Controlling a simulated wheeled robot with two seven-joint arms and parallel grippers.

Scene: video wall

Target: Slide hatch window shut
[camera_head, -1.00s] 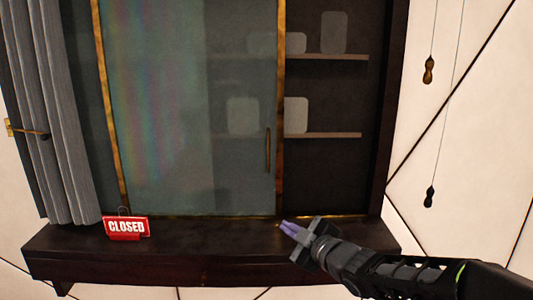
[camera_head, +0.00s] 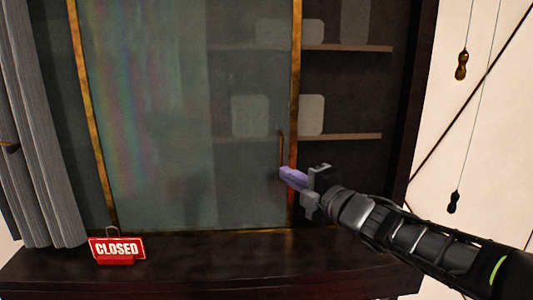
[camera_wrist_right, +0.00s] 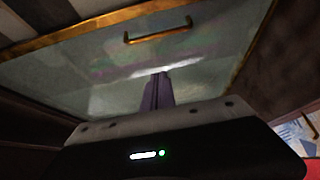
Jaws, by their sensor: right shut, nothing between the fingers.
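The hatch window is a greenish glass pane (camera_head: 160,130) in a brass frame. A dark gap with shelves is open to its right. A slim brass handle (camera_head: 281,146) stands upright near the pane's right edge. In the head view my right gripper (camera_head: 289,178) is shut and empty, its purple fingers at the lower end of the handle; I cannot tell whether they touch. In the right wrist view the shut fingers (camera_wrist_right: 157,92) point at the glass, apart from the handle (camera_wrist_right: 158,31). My left gripper is not in view.
A red CLOSED sign (camera_head: 117,249) stands on the dark ledge (camera_head: 200,265) at the left. A grey curtain (camera_head: 38,150) hangs at the left. Shelves (camera_head: 345,48) hold pale blocks behind the opening. Pull cords (camera_head: 461,65) hang on the right wall.

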